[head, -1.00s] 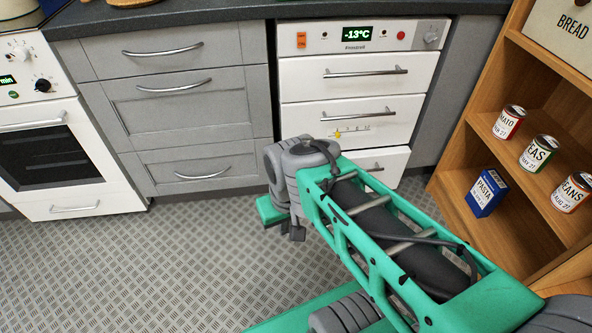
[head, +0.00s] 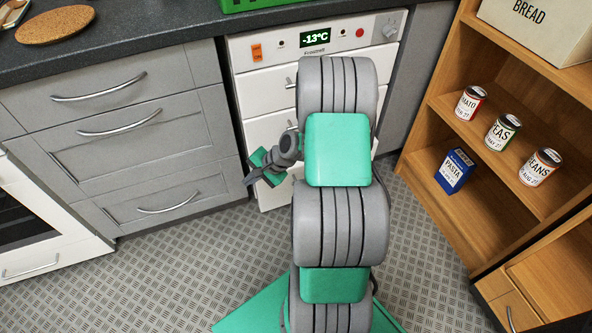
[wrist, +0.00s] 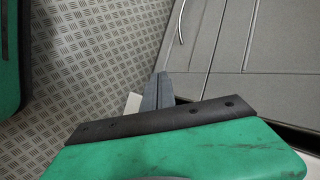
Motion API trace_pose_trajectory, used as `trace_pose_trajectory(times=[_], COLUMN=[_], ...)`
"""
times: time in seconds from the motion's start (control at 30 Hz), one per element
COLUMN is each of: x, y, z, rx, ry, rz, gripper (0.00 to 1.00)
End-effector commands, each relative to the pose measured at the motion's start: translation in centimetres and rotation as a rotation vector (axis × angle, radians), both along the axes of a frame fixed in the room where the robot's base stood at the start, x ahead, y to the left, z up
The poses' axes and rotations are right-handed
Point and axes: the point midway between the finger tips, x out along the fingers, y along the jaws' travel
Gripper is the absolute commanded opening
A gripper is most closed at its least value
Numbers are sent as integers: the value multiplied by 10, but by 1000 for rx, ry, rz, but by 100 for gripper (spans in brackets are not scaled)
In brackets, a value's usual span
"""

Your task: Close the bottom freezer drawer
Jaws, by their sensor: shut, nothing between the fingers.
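The white freezer (head: 262,75) has a green -13°C display and stacked drawers. Its bottom drawer (head: 272,197) is mostly hidden behind my arm in the head view; only its lower left part shows clearly. How far it stands out cannot be told now. My gripper (head: 249,182) is in front of the freezer's lower left side, by the grey cabinet's edge. In the wrist view the gripper (wrist: 160,84) has its fingers together and empty. A small white piece (wrist: 132,103) shows beside the fingers, possibly the drawer's edge.
Grey cabinet drawers (head: 160,200) stand left of the freezer, with a white oven (head: 35,245) further left. A wooden shelf (head: 440,205) with cans and a blue pasta box (head: 455,170) stands at right. The patterned floor (head: 180,270) is clear at left.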

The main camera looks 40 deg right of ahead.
Motion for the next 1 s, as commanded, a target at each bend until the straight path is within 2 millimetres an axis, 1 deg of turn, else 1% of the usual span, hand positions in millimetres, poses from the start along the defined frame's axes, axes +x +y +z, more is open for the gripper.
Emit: trace_pose_trajectory(times=[0.03, 0.07, 0.1, 0.13, 0.17, 0.2, 0.27, 0.3, 0.4, 0.43, 0.5, 0.53, 0.63, 0.77, 1.0], x=[-1, 0, -1, -4, -9, -18, -36, -49, -80, -87, -99, -102, -100, -81, -32], y=[-24, -37, -54, -68, -81, -98, -120, -133, -154, -158, -164, -165, -169, -172, -186], z=[-22, -34, -49, -60, -71, -84, -101, -111, -129, -133, -139, -141, -145, -152, -168], rx=[134, 214, 326, 413, 500, 620, 794, 901, 1119, 1167, 1244, 1265, 1288, 1284, 1281], ry=[-2, -16, -36, -54, -73, -101, -148, -183, -262, -281, -315, -324, -334, -330, -331], rz=[-176, -283, -431, -543, -657, -809, -1024, -1151, -1399, -1452, -1532, -1554, -1575, -1567, -1562], gripper=[0, 0, 0, 0, 0, 0, 0, 0, 0, 0, 0, 0, 0, 0, 0])
